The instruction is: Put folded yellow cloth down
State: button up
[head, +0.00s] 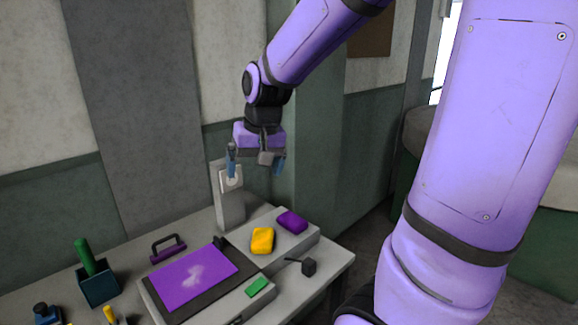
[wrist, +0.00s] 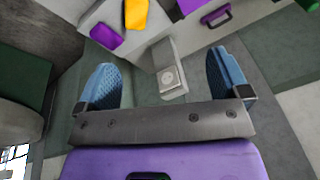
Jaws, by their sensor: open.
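The folded yellow cloth (head: 262,240) lies on the light grey raised block (head: 290,238) at the right part of the bench. It also shows at the top of the wrist view (wrist: 136,14). My gripper (head: 256,168) is open and empty, well above the bench and up and apart from the cloth. Its two blue fingers stand wide apart in the wrist view (wrist: 165,85), with nothing between them touching them.
A folded purple cloth (head: 292,222) lies right of the yellow one. A grey upright post (head: 229,205) stands behind.

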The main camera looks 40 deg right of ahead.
jog(key=s+a+r+n+t, duration=0.1)
jog(key=s+a+r+n, duration=0.1)
jog(key=s, duration=0.6)
jog(key=s+a+r+n+t, duration=0.1)
jog(key=s+a+r+n, duration=0.1)
jog(key=s+r, duration=0.3)
jog(key=s, duration=0.3)
jog(key=shift+a+h, duration=0.3)
jog(key=shift+o, duration=0.5)
jog(key=shift+w, duration=0.15)
